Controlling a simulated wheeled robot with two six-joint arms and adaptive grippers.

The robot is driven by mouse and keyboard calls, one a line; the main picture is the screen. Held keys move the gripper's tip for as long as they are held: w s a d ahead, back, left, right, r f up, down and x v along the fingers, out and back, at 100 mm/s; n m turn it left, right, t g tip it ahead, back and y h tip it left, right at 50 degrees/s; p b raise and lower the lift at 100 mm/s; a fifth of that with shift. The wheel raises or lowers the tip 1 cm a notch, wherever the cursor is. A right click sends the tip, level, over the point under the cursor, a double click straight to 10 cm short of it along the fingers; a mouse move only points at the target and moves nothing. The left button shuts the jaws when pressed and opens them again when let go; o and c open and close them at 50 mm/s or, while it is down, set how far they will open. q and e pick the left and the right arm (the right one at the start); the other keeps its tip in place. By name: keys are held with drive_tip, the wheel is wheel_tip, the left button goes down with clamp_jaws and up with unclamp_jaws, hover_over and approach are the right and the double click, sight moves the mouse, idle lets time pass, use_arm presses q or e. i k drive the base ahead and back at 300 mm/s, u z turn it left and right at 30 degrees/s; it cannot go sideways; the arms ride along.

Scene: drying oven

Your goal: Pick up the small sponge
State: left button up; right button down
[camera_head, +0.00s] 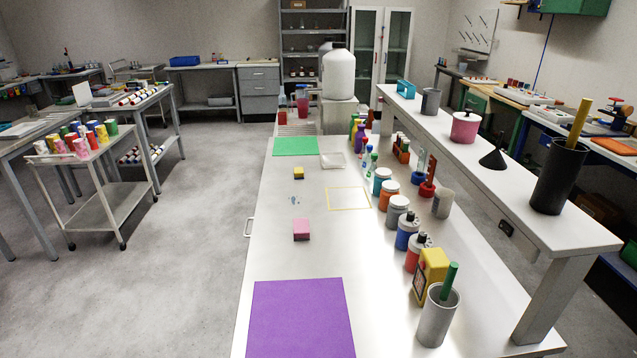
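Two small blocks lie on the long steel bench. One is a small yellow block (298,172) with a darker lower part, near the green mat. The other is a pink block (301,229) with a darker red lower side, nearer to me. The yellow one looks the smaller, though it is also farther away. Either could be the small sponge; I cannot tell for certain which. Both stand free with nothing touching them. Neither of my grippers is in view.
The bench (262,262) carries a purple mat (298,318) in front, a green mat (295,146) behind and a yellow outlined rectangle (348,199). Several bottles and jars line its right side, below a raised shelf (480,165). A grey cup (438,315) stands front right.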

sight(299, 174)
drive_tip(key=u, duration=2.05)
drive_tip(key=i, duration=2.35)
drive_tip(key=z, duration=1.9)
drive_tip(key=i, duration=2.65)
drive_tip(key=z, duration=0.1)
